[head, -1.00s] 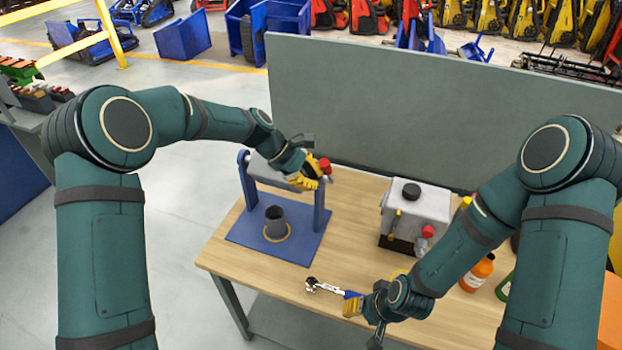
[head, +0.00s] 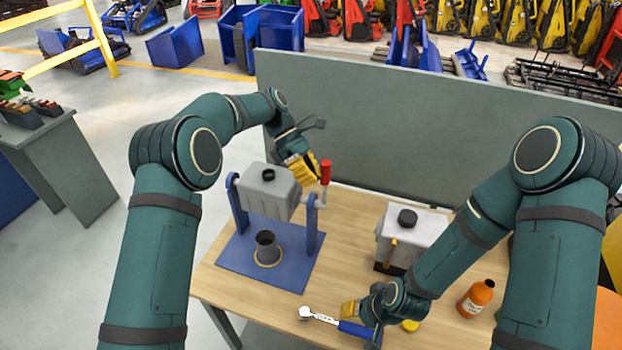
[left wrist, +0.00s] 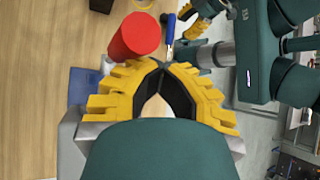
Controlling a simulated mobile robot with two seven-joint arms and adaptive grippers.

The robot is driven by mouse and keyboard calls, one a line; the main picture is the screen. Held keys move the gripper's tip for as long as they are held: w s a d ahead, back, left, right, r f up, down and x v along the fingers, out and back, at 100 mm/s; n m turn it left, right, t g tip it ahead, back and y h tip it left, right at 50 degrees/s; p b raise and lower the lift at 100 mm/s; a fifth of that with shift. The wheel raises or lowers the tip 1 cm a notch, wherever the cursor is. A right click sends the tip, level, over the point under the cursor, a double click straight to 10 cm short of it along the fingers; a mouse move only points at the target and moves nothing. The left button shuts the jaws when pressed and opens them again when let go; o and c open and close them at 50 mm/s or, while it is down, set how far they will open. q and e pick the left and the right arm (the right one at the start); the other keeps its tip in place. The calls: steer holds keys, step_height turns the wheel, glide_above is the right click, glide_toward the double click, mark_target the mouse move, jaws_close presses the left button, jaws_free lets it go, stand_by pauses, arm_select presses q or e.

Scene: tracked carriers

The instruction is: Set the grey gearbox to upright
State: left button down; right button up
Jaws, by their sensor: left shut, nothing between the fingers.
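The grey gearbox (head: 262,197) hangs between the blue uprights of a stand (head: 232,262). Its black cap (head: 268,175) faces up, and the body looks close to upright; a slight tilt is hard to judge. A crank with a red handle (head: 326,172) is at the stand's right side. My left gripper (head: 302,170) is shut and empty behind the gearbox, just left of the red handle. In the left wrist view the fingertips (left wrist: 165,66) meet beside the red handle (left wrist: 133,36), apparently apart from it. My right gripper (head: 350,309) is low over the table; its fingers are unclear.
A dark cup (head: 266,243) stands on the stand's base inside a yellow ring. A second grey box (head: 418,232) with a black cap stands to the right. A blue-handled ratchet (head: 320,316) is beside my right gripper. An orange bottle (head: 474,300) stands further right. A grey panel (head: 400,120) closes the back.

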arm_select(q)
steer(key=shift+w+d+r, duration=0.4)
steer(key=shift+w+d, duration=0.05)
steer(key=shift+d, duration=0.05)
steer(key=a+v, duration=0.1)
steer(key=v, duration=0.6)
stand_by(0.3)
steer(key=shift+s+a+f, duration=0.1)
steer(key=shift+a, duration=0.05)
steer(key=shift+f, duration=0.1)
